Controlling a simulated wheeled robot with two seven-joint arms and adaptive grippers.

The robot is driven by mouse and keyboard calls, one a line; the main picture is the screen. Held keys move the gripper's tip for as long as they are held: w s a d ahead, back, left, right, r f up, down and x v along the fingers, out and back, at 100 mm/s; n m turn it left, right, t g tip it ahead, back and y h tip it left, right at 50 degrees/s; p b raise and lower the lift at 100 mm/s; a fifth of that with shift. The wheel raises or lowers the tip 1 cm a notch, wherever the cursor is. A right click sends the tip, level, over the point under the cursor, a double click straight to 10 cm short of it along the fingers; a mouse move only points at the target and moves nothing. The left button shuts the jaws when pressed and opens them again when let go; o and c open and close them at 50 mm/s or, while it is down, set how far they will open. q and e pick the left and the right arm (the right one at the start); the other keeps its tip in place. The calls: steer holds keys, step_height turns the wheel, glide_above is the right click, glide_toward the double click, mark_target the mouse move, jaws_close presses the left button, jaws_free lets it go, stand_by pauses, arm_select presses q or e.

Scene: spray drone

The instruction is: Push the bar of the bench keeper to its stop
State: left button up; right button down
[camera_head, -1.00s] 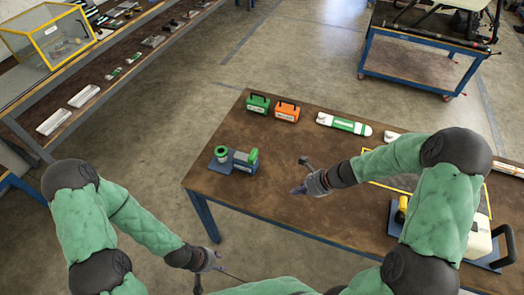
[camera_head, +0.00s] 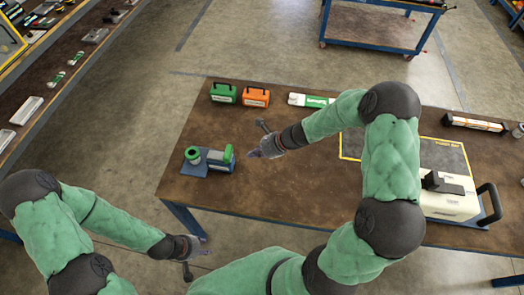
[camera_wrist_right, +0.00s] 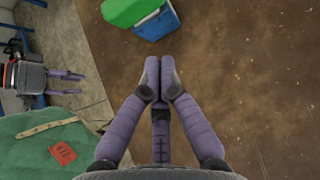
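The bench keeper appears to be the small blue-grey fixture (camera_head: 219,168) with a green ring at its left and a green-topped block at its right, on the brown bench's left part. Its green and blue end (camera_wrist_right: 155,18) shows at the top of the right wrist view. I cannot make out its bar clearly. My right gripper (camera_head: 254,153) is just right of the fixture, apart from it; its fingertips (camera_wrist_right: 160,62) are together with nothing between them. My left gripper (camera_head: 200,250) hangs off the bench's front edge, empty; its fingers (camera_wrist_right: 82,83) look spread in the right wrist view.
A green case (camera_head: 223,93) and an orange case (camera_head: 256,97) stand at the bench's back. A green-white item (camera_head: 310,100) lies right of them. A white machine (camera_head: 445,195) sits at the right. The bench (camera_head: 290,195) is bare in front of the fixture.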

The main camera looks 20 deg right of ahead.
mark_target(215, 154)
steer(key=shift+w+a+f+b, duration=0.1)
steer(key=shift+w+a+f, duration=0.1)
steer(key=shift+w+a, duration=0.4)
steer(key=shift+w+a+f+b, duration=0.15)
steer(key=shift+w+a, duration=0.2)
steer(key=shift+a, duration=0.5)
steer(key=shift+w+a+f+b, duration=0.1)
steer(key=shift+w+a+f, duration=0.1)
steer(key=shift+w+a, duration=0.4)
steer(key=shift+s+a, duration=0.1)
steer(key=w+a, duration=0.1)
steer(key=a, duration=0.1)
steer(key=w+a, duration=0.2)
steer(key=a, duration=0.1)
steer(key=shift+w+a, duration=0.3)
steer(key=shift+w, duration=0.05)
steer(key=shift+d, duration=0.15)
